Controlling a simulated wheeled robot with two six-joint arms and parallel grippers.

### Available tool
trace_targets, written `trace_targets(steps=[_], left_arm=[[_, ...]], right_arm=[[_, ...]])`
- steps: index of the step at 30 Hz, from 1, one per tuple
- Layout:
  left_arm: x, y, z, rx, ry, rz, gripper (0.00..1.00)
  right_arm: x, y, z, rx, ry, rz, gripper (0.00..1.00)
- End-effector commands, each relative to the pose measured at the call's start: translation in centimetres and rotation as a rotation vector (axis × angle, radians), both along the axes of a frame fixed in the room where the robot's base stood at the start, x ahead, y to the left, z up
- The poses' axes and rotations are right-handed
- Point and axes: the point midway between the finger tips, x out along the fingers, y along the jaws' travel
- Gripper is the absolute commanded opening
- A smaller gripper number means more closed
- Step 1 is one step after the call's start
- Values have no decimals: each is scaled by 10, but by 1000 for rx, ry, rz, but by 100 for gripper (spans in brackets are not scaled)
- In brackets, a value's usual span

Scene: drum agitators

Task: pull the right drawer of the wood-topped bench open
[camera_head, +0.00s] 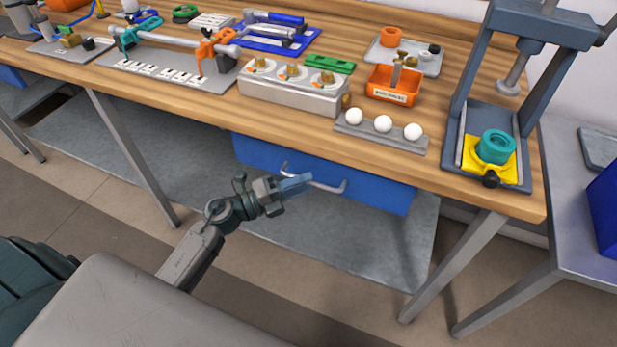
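The wood-topped bench (205,107) stands across the view. Its right drawer has a blue front (378,191) under the top, below the row of white balls, and looks closed. The drawer's grey bar handle (330,187) sticks out from the front. My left gripper (297,183) is in front of the drawer, its pale blue fingertips overlapping the left part of the handle. I cannot tell whether the fingers touch the handle or are around it, nor how far apart they are. My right gripper is not in view.
A grey lower shelf (290,260) lies below the drawer, and bench legs (455,265) stand at the right. On the top are a white-ball rack (365,135), an orange bin (393,84) and a grey press (460,90). The floor before the drawer is clear.

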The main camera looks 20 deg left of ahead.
Motion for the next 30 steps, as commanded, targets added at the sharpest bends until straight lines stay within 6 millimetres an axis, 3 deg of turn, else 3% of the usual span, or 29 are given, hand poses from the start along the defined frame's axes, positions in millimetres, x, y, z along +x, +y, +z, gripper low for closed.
trace_targets(steps=[6,15,21,30], left_arm=[[12,-12,2,-2,1,1,32],[13,-13,2,1,1,0,32],[13,-13,2,0,1,0,0],[12,-13,2,1,2,0,0]], right_arm=[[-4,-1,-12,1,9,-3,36],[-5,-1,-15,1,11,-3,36],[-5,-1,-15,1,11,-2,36],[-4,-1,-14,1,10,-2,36]])
